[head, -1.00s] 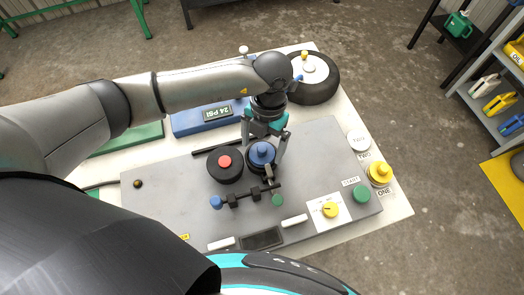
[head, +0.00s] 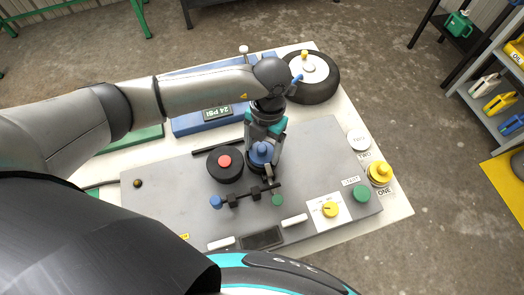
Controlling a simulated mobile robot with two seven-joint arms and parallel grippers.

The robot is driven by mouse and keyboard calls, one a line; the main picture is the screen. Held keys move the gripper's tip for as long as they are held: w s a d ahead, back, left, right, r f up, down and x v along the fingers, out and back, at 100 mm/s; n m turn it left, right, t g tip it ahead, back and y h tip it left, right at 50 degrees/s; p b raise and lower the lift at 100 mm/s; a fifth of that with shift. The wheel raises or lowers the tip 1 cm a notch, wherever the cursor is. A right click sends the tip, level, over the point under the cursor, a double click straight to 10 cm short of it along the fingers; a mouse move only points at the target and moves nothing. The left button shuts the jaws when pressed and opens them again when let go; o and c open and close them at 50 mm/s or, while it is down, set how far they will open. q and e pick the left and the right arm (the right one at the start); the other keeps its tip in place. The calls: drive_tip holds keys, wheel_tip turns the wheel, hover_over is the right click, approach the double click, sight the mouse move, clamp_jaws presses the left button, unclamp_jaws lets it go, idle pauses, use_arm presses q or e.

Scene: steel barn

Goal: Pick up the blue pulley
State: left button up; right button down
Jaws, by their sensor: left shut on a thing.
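The blue pulley (head: 261,153) is a small stepped blue piece on the grey panel (head: 310,165), just right of a black disc with a red knob (head: 225,162). My left gripper (head: 262,158) comes down over it from above, with a finger on each side, and is shut on it. A dark round base shows under the pulley. I cannot tell whether the pulley is lifted off it. My right gripper is not in view.
Yellow (head: 380,172) and green (head: 361,194) knobs stand at the right. A wheel (head: 314,78) and a blue gauge box (head: 190,122) are behind.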

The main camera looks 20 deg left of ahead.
use_arm(q)
drive_tip(key=shift+c, duration=1.1)
drive_tip(key=shift+r, duration=0.15)
